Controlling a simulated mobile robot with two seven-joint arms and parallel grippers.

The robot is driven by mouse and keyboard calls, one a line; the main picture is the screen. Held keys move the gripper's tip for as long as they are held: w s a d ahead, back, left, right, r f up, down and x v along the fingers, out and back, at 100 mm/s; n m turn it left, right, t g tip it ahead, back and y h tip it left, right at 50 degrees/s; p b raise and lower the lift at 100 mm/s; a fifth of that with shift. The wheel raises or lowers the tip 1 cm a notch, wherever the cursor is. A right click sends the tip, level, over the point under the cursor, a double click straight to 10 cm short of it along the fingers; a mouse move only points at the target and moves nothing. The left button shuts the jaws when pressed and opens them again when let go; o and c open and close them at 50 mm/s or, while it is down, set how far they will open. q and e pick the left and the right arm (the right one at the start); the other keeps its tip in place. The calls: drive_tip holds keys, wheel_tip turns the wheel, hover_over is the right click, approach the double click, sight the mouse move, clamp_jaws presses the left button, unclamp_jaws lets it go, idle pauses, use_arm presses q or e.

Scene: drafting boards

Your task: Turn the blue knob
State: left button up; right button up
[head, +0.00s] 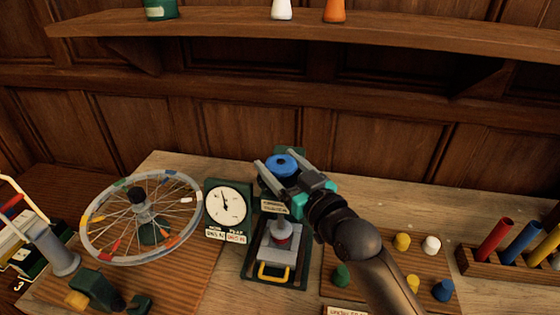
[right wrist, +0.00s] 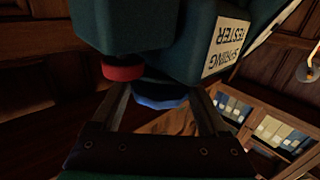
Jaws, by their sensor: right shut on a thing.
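The blue knob (head: 282,165) sits on top of the green spring tester (head: 252,262), at the middle of the head view. My right gripper (head: 277,163) reaches in from the lower right, its two fingers on either side of the knob. It is shut on the knob. In the right wrist view the blue knob (right wrist: 160,95) shows between the fingers, beneath the dark green body (right wrist: 135,30) with its "SPRING TESTER" label (right wrist: 228,45). A red knob (right wrist: 122,70) is beside it, outside the fingers. My left gripper is not in view.
A dial gauge (head: 226,204) and a spoked wheel (head: 140,195) stand left of the tester. A board with several coloured pegs (head: 402,242) and a rack of coloured tubes (head: 495,240) are at right. A wooden shelf (head: 220,28) runs above.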

drive_tip(key=o, duration=1.2)
drive_tip(key=shift+o, duration=0.2)
drive_tip(key=shift+s, duration=0.1)
drive_tip(key=v, duration=1.5)
drive_tip(key=shift+b, duration=0.3)
drive_tip(key=shift+s, duration=0.1)
